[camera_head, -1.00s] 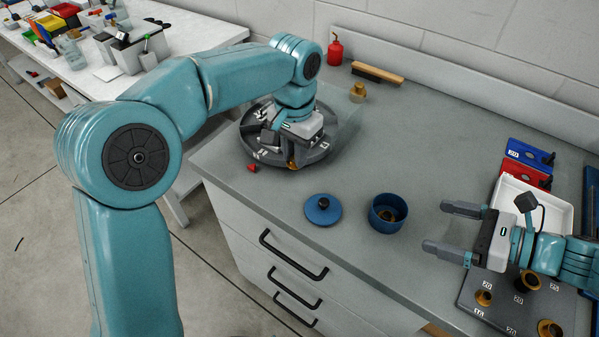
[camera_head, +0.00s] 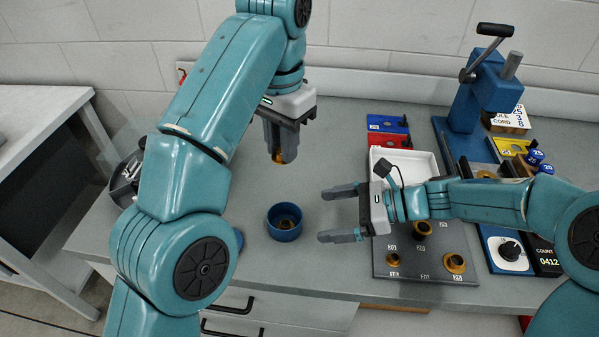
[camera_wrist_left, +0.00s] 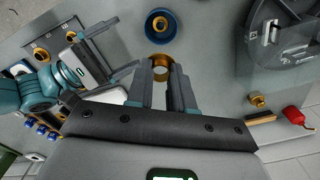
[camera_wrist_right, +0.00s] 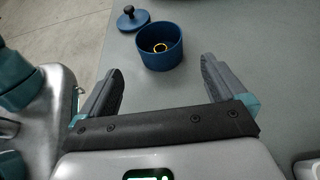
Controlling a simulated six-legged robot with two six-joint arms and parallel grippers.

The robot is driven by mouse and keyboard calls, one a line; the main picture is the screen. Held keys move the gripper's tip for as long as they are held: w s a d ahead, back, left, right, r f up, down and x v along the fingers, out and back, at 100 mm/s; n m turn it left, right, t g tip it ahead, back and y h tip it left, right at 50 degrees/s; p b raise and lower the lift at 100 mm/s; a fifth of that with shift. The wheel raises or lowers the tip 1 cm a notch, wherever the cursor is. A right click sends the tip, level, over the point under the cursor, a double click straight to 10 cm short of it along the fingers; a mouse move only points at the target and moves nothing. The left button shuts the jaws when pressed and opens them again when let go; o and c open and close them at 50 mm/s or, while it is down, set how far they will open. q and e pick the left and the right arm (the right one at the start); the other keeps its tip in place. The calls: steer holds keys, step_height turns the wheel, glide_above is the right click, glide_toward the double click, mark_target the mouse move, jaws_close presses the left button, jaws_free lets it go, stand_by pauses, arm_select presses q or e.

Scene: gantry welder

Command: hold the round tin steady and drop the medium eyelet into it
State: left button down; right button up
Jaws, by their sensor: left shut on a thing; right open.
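The round blue tin (camera_head: 284,224) stands open and upright on the grey bench, and a brass ring (camera_wrist_right: 159,47) lies inside it. My left gripper (camera_head: 279,152) is shut on a brass eyelet (camera_head: 279,158), above the bench and behind the tin in the head view. The eyelet also shows between the fingertips in the left wrist view (camera_wrist_left: 161,65). My right gripper (camera_head: 325,214) is open and empty, its fingers pointing at the tin from the right, apart from it. The blue lid (camera_wrist_right: 131,18) with a black knob lies beside the tin, mostly hidden in the head view.
A grey board (camera_head: 425,268) with several brass eyelets lies under my right arm. A white tray (camera_head: 420,163), red and blue bins and a blue press (camera_head: 480,105) stand behind it. The round sectioned tray (camera_wrist_left: 293,45) is at left, partly behind my left arm.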

mark_target(285, 221)
steer(key=x, duration=1)
steer(key=shift+a+f, duration=0.2)
steer(key=shift+a, duration=0.15)
arm_select(q)
steer(key=shift+a, duration=0.1)
arm_select(e)
steer(key=c, duration=1.1)
arm_select(q)
step_height(285, 221, down, 11)
arm_select(e)
steer(key=shift+o, duration=0.2)
